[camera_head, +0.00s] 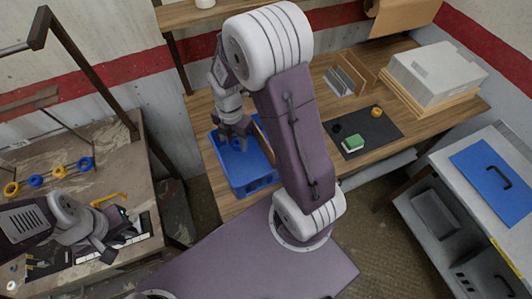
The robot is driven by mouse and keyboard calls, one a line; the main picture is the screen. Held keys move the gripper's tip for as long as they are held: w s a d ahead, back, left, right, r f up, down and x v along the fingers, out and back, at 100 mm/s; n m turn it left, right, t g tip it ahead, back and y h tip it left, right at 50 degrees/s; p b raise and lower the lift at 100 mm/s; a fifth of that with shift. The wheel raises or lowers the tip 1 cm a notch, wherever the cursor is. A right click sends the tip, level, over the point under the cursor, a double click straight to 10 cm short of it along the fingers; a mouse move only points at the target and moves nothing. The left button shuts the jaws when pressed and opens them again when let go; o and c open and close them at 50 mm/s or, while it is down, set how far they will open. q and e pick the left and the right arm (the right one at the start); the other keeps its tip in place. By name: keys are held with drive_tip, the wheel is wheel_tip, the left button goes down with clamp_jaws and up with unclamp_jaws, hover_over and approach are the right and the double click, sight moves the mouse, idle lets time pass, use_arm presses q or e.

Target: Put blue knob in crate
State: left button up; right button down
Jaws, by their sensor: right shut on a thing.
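The blue crate (256,181) stands at the left end of the wooden bench. My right gripper (236,145) is over the crate's far part, pointing down. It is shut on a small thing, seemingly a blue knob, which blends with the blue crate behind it. My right arm hides part of the crate's right side. My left gripper (120,241) is open over the front of the left bench.
A grey box (436,72) stands at the back right. A metal frame (95,75) rises over the left bench.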

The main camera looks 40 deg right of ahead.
drive_tip(key=r+p, duration=0.1)
drive_tip(key=d+r, duration=0.1)
drive_tip(key=r+p, duration=0.1)
drive_tip(key=shift+d+r+p, duration=0.2)
drive_tip(key=shift+d+p, duration=0.1)
drive_tip(key=shift+d, duration=0.05)
drive_tip(key=b, duration=0.5)
hover_over(246, 164)
wheel_tip(246, 164, down, 7)
drive_tip(key=shift+r, duration=0.1)
drive_tip(key=shift+a+f, duration=0.1)
drive_tip(key=shift+f, duration=0.25)
wheel_tip(246, 164, down, 6)
drive_tip(key=shift+r, duration=0.15)
wheel_tip(246, 164, down, 4)
drive_tip(key=shift+s+r, duration=0.1)
drive_tip(key=shift+f, duration=0.25)
drive_tip(key=shift+f, duration=0.1)
drive_tip(key=c, duration=0.9)
unclamp_jaws()
